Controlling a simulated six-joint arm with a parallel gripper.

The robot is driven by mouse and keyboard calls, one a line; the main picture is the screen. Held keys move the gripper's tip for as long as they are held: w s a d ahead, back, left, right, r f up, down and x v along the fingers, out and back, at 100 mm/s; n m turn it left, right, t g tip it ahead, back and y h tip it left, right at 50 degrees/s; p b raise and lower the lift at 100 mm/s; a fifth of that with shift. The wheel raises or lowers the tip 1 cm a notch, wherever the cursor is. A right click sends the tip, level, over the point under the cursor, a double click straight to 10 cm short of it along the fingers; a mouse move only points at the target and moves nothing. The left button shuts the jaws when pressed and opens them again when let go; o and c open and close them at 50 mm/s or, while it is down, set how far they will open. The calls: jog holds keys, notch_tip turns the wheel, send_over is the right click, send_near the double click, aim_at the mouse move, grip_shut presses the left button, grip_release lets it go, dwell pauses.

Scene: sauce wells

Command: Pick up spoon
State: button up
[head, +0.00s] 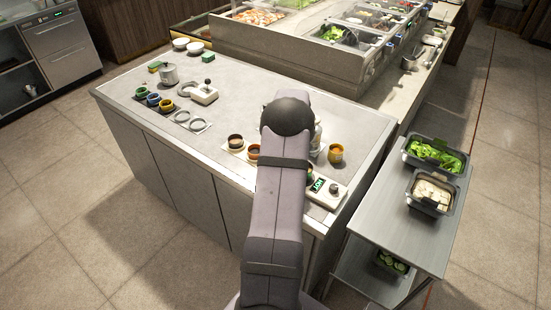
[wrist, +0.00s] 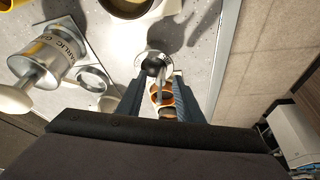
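My gripper (wrist: 160,82) shows in the wrist view with its two dark fingers spread apart. A small silvery item with a round black knob (wrist: 153,66) lies at and just beyond the fingertips, between them in the picture. It may be the spoon, but I cannot tell for sure. I cannot tell whether the fingers touch it. Orange-and-white cups (wrist: 162,97) show through the gap between the fingers. In the head view my arm hides my gripper and part of the counter, and no spoon can be made out there.
A metal canister labelled garlic (wrist: 42,62) lies left in the wrist view, beside a metal ring (wrist: 92,80). The counter (head: 130,85) holds several small cups, a scale (head: 326,193) and an amber cup (head: 336,153).

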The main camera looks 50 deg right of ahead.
grip_shut()
notch_tip(320, 180, up, 10)
jog(key=b, duration=0.3)
dwell(0.3)
jog(key=c, duration=0.7)
grip_release()
grip_shut()
